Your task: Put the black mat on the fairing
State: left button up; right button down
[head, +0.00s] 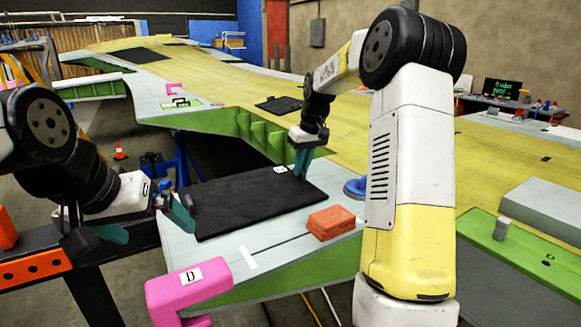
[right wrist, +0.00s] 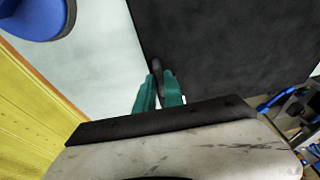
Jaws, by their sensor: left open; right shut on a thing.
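The black mat (head: 255,198) lies flat on the pale grey wing-edge panel (head: 265,255), which I take to be the fairing. A dark grip stands at the mat's left end. My right gripper (head: 301,172) is at the mat's far right corner, its teal fingers shut on a small dark grip of the mat; in the right wrist view the fingers (right wrist: 158,92) close around this grip beside the mat (right wrist: 235,45). My left gripper (head: 148,224) is open at the mat's left end, one finger close to the left grip; I cannot tell whether they touch.
An orange-red block (head: 331,221) and a blue round object (head: 354,187) sit right of the mat. A pink clamp marked D (head: 190,290) grips the panel's near edge. A smaller black mat (head: 279,104) lies on the yellow wing skin (head: 228,88). A dark gap opens behind the panel.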

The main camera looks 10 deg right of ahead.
jog(key=shift+r, duration=0.1)
jog(key=c, duration=1.4)
grip_release()
jog(key=shift+c, duration=0.2)
jog(key=v, duration=1.2)
jog(key=s+a+r+m+t, duration=0.1)
jog(key=s+a, duration=0.1)
jog(key=s, duration=0.5)
jog(key=s+a+r+t, duration=0.1)
jog(key=s+a+r, duration=0.1)
jog(key=s, duration=0.5)
jog(key=s+a+f+m+t, duration=0.1)
jog(key=s+f, duration=0.3)
jog(key=s, duration=0.4)
jog(key=s+a+f+m, duration=0.1)
jog(key=s+f, duration=0.3)
jog(key=s, duration=0.4)
jog(key=shift+s+a+f+t+y, duration=0.15)
jog(key=shift+s+a+t+y, duration=0.15)
jog(key=shift+s+t, duration=0.1)
